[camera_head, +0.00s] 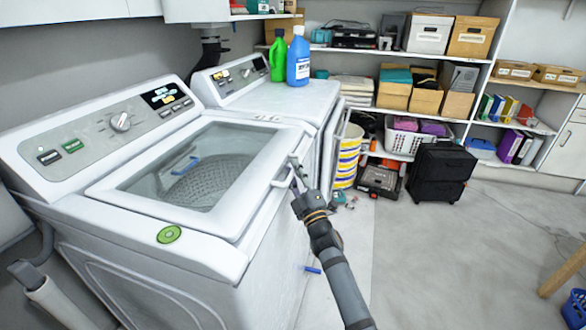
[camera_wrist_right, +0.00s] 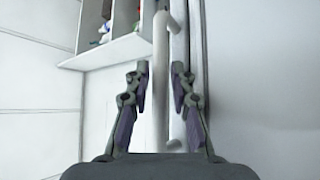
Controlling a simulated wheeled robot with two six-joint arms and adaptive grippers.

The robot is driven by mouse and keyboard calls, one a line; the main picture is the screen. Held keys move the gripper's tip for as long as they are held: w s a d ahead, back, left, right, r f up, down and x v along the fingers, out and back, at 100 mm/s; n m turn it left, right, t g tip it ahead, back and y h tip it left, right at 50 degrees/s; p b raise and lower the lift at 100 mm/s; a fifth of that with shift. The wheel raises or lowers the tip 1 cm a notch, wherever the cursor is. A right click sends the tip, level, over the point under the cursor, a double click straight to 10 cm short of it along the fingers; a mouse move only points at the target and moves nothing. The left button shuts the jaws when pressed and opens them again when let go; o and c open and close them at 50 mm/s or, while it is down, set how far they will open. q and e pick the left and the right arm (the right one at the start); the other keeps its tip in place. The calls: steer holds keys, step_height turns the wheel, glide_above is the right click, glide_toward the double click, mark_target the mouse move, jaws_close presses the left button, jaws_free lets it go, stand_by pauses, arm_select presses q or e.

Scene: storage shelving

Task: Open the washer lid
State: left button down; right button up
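The white washer (camera_head: 175,270) stands at the left with its glass-windowed lid (camera_head: 190,165) down over the drum. The lid's white bar handle (camera_head: 283,182) is on its right-hand edge. My right gripper (camera_head: 297,170) is at this handle. In the right wrist view my right gripper (camera_wrist_right: 160,75) has its two fingers apart, with the white handle bar (camera_wrist_right: 161,90) showing in the gap between them. I cannot tell whether either finger touches the bar. My left gripper is not in view.
A second white machine (camera_head: 270,98) stands behind, with green (camera_head: 278,57) and blue (camera_head: 298,58) bottles on top. A yellow-striped bin (camera_head: 347,157), a black drawer unit (camera_head: 440,172) and loaded shelves stand beyond. The floor (camera_head: 470,250) at right is mostly clear.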

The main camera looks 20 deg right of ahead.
steer(key=shift+w+r, duration=0.1)
steer(key=shift+w, duration=0.2)
jaws_close()
